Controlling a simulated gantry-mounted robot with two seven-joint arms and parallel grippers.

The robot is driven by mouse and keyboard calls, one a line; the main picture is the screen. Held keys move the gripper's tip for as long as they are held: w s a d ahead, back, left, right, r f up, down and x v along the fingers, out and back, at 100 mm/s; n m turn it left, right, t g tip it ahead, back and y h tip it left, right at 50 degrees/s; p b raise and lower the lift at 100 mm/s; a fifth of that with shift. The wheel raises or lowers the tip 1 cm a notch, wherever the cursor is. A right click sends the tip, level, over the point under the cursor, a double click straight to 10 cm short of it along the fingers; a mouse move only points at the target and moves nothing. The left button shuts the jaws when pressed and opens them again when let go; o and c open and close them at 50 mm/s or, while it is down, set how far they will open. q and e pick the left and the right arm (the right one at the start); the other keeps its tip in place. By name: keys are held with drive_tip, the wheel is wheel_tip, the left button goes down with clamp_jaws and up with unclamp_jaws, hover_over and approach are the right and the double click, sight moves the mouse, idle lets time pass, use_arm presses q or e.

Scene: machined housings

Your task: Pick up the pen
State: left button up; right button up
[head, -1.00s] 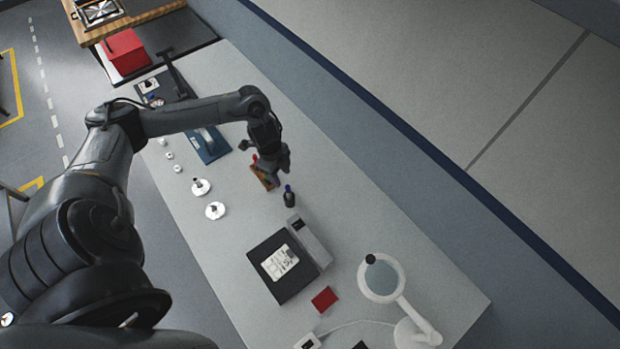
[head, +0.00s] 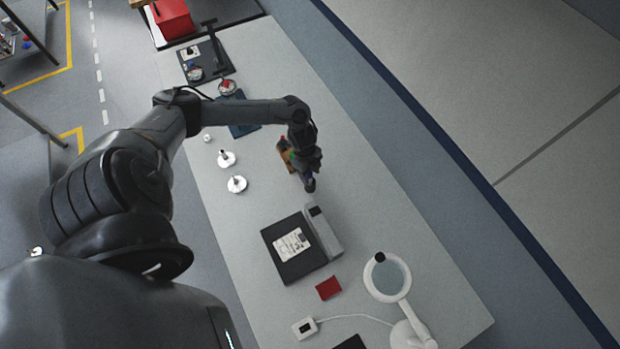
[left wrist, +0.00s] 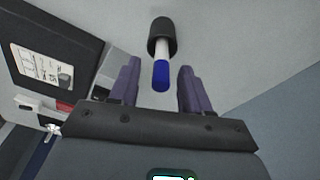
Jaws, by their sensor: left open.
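The pen (left wrist: 162,50) has a white body and a blue end (left wrist: 161,76). It sticks out of a small black holder (left wrist: 161,28) in the left wrist view, and its lower part is hidden inside the holder. My left gripper (left wrist: 159,76) is open. Its two purple-grey fingers are on either side of the pen's blue end, with a visible gap on both sides. In the head view my left gripper (head: 307,176) is just over the dark holder (head: 310,187) and largely covers the pen.
A black device with a label (head: 285,271), a red square (head: 328,288) and a white magnifier lamp (head: 370,278) lie nearer the table's lower end. Table right of the holder is clear.

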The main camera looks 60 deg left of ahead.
use_arm(q)
drive_tip(key=shift+w+d+f, duration=0.1)
drive_tip(key=shift+f, duration=0.8)
clamp_jaws()
